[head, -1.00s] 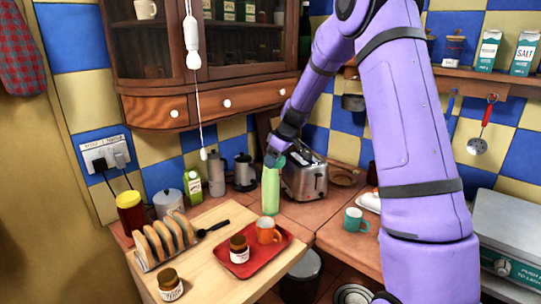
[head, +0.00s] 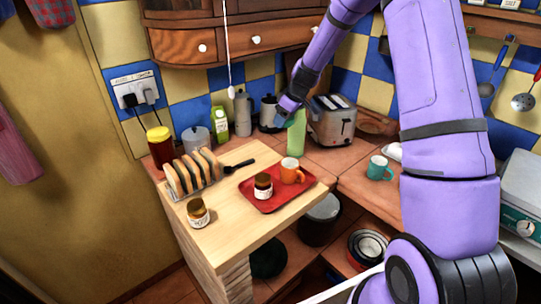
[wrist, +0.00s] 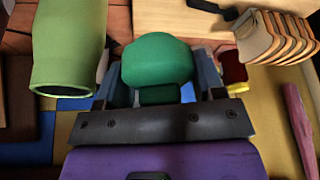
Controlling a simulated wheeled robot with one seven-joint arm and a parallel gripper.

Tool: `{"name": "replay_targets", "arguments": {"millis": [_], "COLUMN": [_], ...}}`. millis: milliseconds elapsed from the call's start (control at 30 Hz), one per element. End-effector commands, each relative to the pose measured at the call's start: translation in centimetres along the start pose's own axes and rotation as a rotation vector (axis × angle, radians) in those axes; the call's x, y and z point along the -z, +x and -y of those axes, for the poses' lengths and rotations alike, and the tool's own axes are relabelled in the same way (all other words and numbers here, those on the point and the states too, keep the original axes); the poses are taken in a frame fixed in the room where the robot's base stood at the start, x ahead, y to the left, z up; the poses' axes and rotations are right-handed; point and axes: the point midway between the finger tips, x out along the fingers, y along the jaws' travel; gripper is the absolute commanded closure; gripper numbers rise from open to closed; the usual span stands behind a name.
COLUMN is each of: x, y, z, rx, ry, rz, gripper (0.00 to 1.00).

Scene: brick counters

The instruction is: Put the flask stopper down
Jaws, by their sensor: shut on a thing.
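The flask stopper (wrist: 157,60) is a rounded dark green cap with a narrower plug. My gripper (wrist: 160,84) is shut on it, with a finger on each side. In the head view my gripper (head: 284,112) is beside the flask's top, on its left, and the stopper (head: 280,120) shows small under it. The light green flask (head: 297,134) stands upright on the tiled counter, in front of the toaster. In the wrist view the flask (wrist: 70,45) shows its open mouth, apart from the stopper.
A wooden board (head: 228,218) carries a toast rack (head: 192,171), jars and a red tray (head: 262,202) with an orange mug (head: 291,170). The toaster (head: 332,122) stands right of the flask. A teal mug (head: 379,168) is further right. Bare tiles show between the flask and the teal mug.

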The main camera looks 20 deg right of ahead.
Motion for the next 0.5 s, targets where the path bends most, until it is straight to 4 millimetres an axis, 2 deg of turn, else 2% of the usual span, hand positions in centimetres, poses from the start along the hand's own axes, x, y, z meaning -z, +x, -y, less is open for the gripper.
{"name": "replay_targets", "arguments": {"millis": [33,200,400,500], "x": [0.8,2.7,3.9,3.8], "y": [1.7,5.5,8.1,9.1], "z": [-0.1,-0.3,-0.3,-0.3], "rx": [0.007,0.014,0.018,0.020], "ry": [-0.010,-0.032,-0.046,-0.047], "rz": [0.002,0.002,0.001,0.002], "gripper": [0.60,0.60,0.60,0.60]}}
